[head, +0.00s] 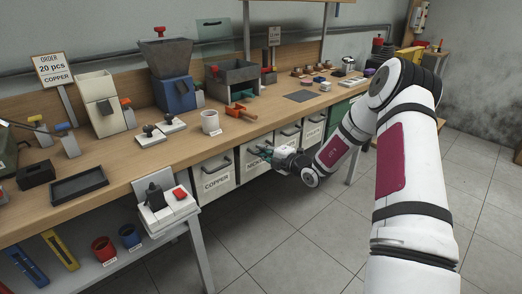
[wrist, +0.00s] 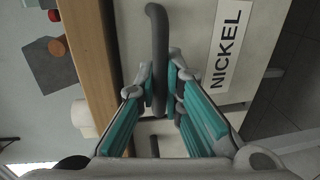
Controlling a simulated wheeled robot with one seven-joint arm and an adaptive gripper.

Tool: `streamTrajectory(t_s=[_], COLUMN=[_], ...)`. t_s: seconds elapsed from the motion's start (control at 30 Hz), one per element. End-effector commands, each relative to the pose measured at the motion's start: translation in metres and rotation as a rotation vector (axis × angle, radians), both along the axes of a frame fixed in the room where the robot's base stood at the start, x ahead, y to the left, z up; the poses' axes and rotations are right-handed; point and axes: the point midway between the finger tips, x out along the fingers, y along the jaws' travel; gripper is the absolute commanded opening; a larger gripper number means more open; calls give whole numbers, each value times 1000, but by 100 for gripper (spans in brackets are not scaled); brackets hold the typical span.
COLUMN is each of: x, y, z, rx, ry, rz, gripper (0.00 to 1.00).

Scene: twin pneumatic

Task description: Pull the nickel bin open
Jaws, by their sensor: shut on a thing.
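The nickel bin (wrist: 203,30) has a pale front with a NICKEL label (wrist: 226,45) and a dark bar handle (wrist: 157,38). In the wrist view the handle runs between the fingers of my gripper (wrist: 160,88), and the gripper is shut on it. In the head view the nickel bin (head: 253,171) is under the bench and my gripper (head: 264,152) is at its front, covering part of the label. I cannot tell from these views whether the bin stands out from its neighbours.
The copper bin (head: 214,177) is left of the nickel bin, and more labelled bins (head: 287,137) are to its right. The wooden bench top (head: 235,133) overhangs them and carries a mug (head: 210,122) and several tools. The tiled floor (head: 285,235) in front is clear.

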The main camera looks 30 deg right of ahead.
Motion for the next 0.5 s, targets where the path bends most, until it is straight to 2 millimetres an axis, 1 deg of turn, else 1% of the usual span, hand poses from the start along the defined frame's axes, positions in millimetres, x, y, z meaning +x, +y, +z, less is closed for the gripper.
streamTrajectory(t_s=[0.03,0.17,0.5], x=[-5,-18,-55], y=[-3,-7,-17], z=[-5,-11,-37], rx=[10,35,107], ry=[-21,-106,-378], rz=[-4,-5,-6], gripper=[0,0,0])
